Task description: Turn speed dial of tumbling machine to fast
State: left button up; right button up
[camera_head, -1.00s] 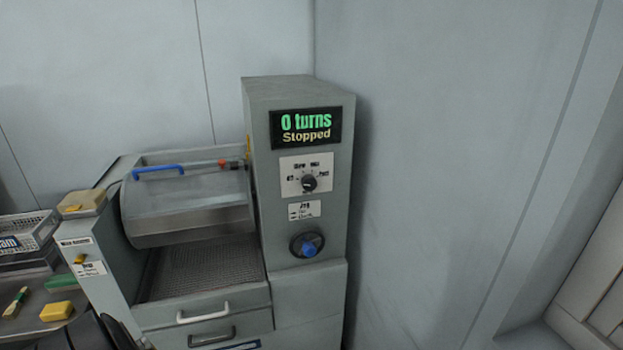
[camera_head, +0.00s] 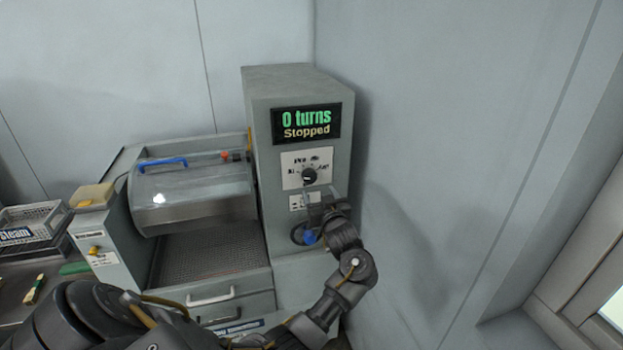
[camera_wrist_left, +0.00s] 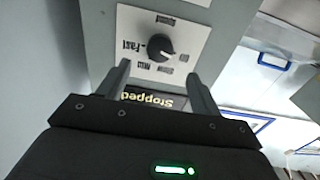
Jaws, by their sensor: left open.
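The tumbling machine's grey control column (camera_head: 262,130) stands mid-view in the head view. Its black speed dial (camera_head: 309,175) sits on a white label plate below the display (camera_head: 305,122), which reads "0 turns" and "Stopped". My left gripper (camera_head: 322,196) is just in front of and below the dial, partly covering the lower panel. In the left wrist view, which is upside down, the dial (camera_wrist_left: 160,46) lies just beyond the tips of my open left gripper (camera_wrist_left: 158,69). The fingers hold nothing. The "Fast" marking is left of the dial there. My right gripper is not visible.
A blue knob (camera_head: 309,237) sits low on the column, close to my left gripper. The tumbling drum (camera_head: 195,195) with a blue handle stands left. A wall is close on the right. Trays (camera_head: 28,225) stand at the far left.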

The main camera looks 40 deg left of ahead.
aim_at(311, 179)
pick_arm(q)
jog(key=p+x, duration=0.2)
jog(key=x, duration=0.5)
jog(key=shift+w+a, duration=0.2)
jog(key=shift+a, duration=0.1)
jog(key=shift+w+a, duration=0.35)
jog(key=shift+a, duration=0.25)
jog(key=shift+f, duration=0.1)
jog(key=c, duration=1)
